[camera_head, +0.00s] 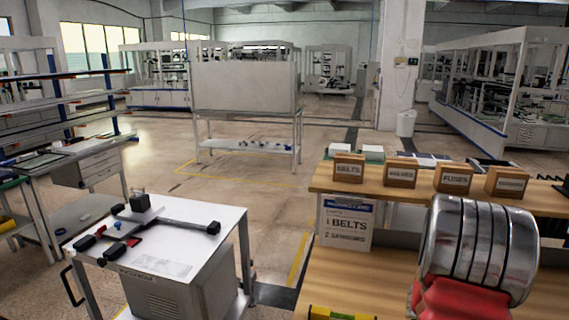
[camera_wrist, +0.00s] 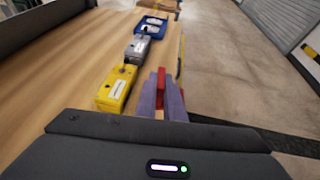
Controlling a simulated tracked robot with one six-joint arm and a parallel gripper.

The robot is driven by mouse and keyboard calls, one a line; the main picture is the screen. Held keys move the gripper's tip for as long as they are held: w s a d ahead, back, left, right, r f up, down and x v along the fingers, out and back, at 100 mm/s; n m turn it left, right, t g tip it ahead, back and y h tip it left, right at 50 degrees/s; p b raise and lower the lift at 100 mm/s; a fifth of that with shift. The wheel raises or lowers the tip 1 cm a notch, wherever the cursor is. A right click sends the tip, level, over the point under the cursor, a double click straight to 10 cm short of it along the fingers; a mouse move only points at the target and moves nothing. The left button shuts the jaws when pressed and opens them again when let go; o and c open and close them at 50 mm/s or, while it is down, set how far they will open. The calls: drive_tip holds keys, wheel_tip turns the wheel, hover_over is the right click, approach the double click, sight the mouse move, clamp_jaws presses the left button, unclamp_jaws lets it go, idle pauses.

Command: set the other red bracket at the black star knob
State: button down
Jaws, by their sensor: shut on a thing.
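In the wrist view my gripper (camera_wrist: 163,82) is shut on a red bracket (camera_wrist: 161,88), whose edge shows between the two purple-grey fingers. The fingers hide most of it. The gripper is over the edge of a wooden bench, beside a yellow box. In the head view the gripper is not seen. A small red piece (camera_head: 133,242), perhaps a red bracket, lies on the white cart (camera_head: 190,240) among black parts. These black parts are too small to tell which is the star knob.
In the head view, labelled boxes such as BELTS (camera_head: 348,168) and FUSES (camera_head: 453,179) line a wooden shelf. Open floor (camera_head: 280,205) separates cart and bench.

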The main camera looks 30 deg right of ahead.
drive_tip(key=w+a+n+t+h, duration=0.1)
drive_tip(key=w+a+n+t, duration=0.75)
drive_tip(key=w, duration=0.75)
drive_tip(key=w+a+n+t, duration=0.45)
drive_tip(key=w+a, duration=0.65)
drive_tip(key=w, duration=0.4)
drive_tip(key=w+a+r+n+t+y, duration=0.1)
drive_tip(key=w+a+n+t+y, duration=0.1)
drive_tip(key=a, duration=1)
drive_tip(key=w+a+r+n+t+y, duration=0.1)
drive_tip(key=w+a+n+t+y, duration=0.2)
drive_tip(key=a, duration=0.9)
drive_tip(key=w+a+r+n+t+y, duration=0.1)
drive_tip(key=w+a, duration=0.5)
drive_tip(key=a, duration=0.6)
drive_tip(key=n+t+y, duration=0.1)
drive_tip(key=n+y, duration=0.1)
drive_tip(key=shift+r+n+t, duration=0.25)
drive_tip(key=shift+n+t, duration=0.05)
drive_tip(key=shift+t, duration=0.1)
